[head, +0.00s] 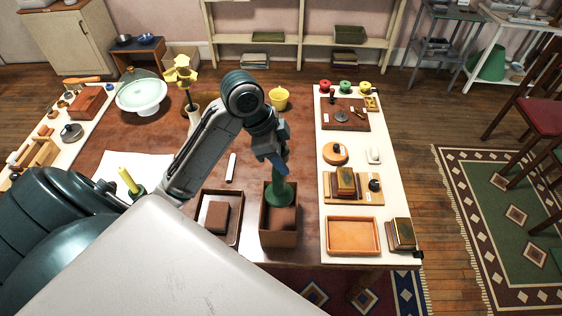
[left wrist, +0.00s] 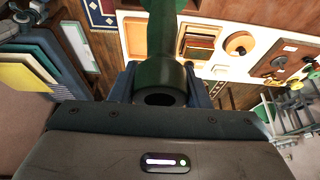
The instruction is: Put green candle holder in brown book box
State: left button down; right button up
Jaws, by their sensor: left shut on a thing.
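My left gripper (head: 273,155) is shut on the green candle holder (head: 280,188), which hangs roughly upright with its wide base downward. The brown book box (head: 279,240) is open at the front of the table, with a brown surface inside it. The holder's base is over or within the far part of the box; I cannot tell whether it touches the bottom. My right gripper is not in view.
A brown tray (head: 238,232) with a brown block stands just left of the box. A white board (head: 388,200) with an orange tray (head: 353,236) and books lies to the right. A second green holder with a yellow candle (head: 127,180) stands left, partly behind my arm.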

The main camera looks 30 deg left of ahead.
pick_arm(q)
jog(key=b, duration=0.6)
send_over(282, 194)
jog(key=w, duration=0.1)
jog(key=f, duration=0.7)
jog(key=shift+a, duration=0.4)
notch_tip(282, 194, down, 4)
jog(key=shift+f+p, duration=0.1)
jog(key=shift+p, duration=0.9)
jog(key=shift+f, duration=0.85)
notch_tip(282, 194, down, 3)
jog(key=shift+f+p, duration=0.1)
jog(key=shift+p, duration=0.2)
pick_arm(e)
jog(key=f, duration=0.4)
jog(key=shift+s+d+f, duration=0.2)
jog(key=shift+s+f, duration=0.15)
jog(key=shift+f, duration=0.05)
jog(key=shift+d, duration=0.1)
pick_arm(q)
jog(key=c, duration=0.8)
grip_release()
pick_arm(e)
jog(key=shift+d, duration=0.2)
